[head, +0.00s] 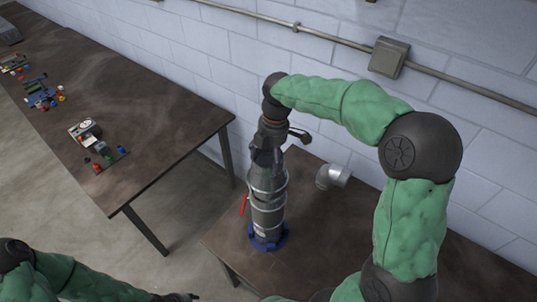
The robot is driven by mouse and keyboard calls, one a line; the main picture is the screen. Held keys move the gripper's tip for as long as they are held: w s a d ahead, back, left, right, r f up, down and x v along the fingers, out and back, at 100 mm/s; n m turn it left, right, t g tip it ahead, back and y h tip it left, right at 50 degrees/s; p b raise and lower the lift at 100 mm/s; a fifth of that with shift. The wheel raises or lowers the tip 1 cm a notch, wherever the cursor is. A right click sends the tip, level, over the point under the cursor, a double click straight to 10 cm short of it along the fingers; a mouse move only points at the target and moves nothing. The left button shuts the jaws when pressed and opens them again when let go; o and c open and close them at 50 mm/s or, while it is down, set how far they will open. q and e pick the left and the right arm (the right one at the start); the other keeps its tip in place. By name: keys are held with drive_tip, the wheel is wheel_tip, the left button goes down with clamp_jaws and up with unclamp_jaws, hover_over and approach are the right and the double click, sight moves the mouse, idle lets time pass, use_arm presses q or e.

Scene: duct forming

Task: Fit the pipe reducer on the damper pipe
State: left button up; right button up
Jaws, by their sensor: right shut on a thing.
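The damper pipe (266,213) is a grey metal pipe with ring bands and a red handle (244,204) on its left side. It stands upright in a blue base (268,241) on the near table. My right gripper (267,160) points straight down over the top of the pipe. It is shut on a grey piece that looks like the pipe reducer (266,178), in line with the pipe. The fingers hide part of it, and I cannot tell whether it is seated on the pipe or just above it. Part of my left gripper (182,297) shows at the bottom edge; its fingers are not clear.
A silver elbow pipe (333,176) lies on the near table (225,243), right of the damper pipe. A second dark table (150,100) at the left holds several small parts and tools. A block wall with a conduit and grey box (388,57) stands behind.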

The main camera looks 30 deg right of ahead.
drive_tip(key=shift+s+a+f+b, duration=0.15)
drive_tip(key=shift+f+b, duration=1.35)
drive_tip(key=shift+f, duration=0.75)
drive_tip(key=o, duration=1.7)
drive_tip(key=shift+c, duration=0.2)
drive_tip(key=shift+r, duration=0.15)
wheel_tip(320, 180, up, 12)
drive_tip(key=d, duration=0.1)
drive_tip(key=shift+d, duration=0.2)
drive_tip(key=shift+s+f, duration=0.1)
drive_tip(key=shift+f, duration=0.1)
